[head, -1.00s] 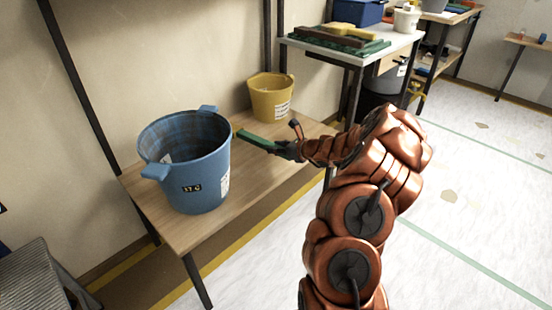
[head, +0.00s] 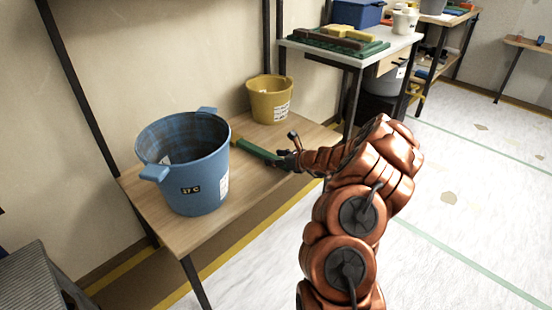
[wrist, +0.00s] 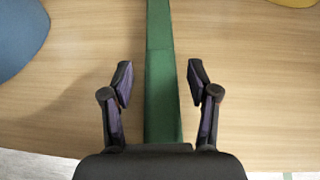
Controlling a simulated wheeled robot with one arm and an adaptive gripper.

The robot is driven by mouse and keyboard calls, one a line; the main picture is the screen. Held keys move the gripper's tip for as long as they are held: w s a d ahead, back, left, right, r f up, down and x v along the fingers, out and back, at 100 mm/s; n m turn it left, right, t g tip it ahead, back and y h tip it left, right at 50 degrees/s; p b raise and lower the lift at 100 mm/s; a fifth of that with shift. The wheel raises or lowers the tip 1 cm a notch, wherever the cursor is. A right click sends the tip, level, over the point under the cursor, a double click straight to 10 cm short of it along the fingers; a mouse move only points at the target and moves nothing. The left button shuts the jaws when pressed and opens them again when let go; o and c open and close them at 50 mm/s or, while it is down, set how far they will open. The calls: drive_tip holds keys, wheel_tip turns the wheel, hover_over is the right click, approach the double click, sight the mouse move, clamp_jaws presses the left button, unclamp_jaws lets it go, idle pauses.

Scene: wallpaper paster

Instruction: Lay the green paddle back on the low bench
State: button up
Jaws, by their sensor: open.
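The green paddle (head: 258,150) lies on the low bench (head: 205,231), between the blue bucket and the yellow bucket. In the wrist view the green paddle (wrist: 161,75) runs straight up the middle of the picture. My gripper (head: 284,160) is at the paddle's near end, over the bench's right part. In the wrist view my open gripper (wrist: 160,84) has one finger on each side of the paddle, with a gap on both sides. The paddle's near end is hidden under the gripper body.
A blue bucket (head: 186,170) stands on the bench left of the paddle, and a yellow bucket (head: 270,99) stands behind it. A white-topped table (head: 350,57) with a green tray is at the back right. Bare bench wood lies around the paddle.

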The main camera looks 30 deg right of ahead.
drive_tip(key=shift+f, duration=0.15)
drive_tip(key=shift+f+b, duration=0.2)
drive_tip(key=shift+b, duration=0.35)
drive_tip(key=p+v, duration=0.3)
drive_tip(key=v, duration=0.4)
drive_tip(key=shift+d+r, duration=0.15)
drive_tip(key=shift+s+d+r, duration=0.1)
drive_tip(key=shift+s, duration=0.3)
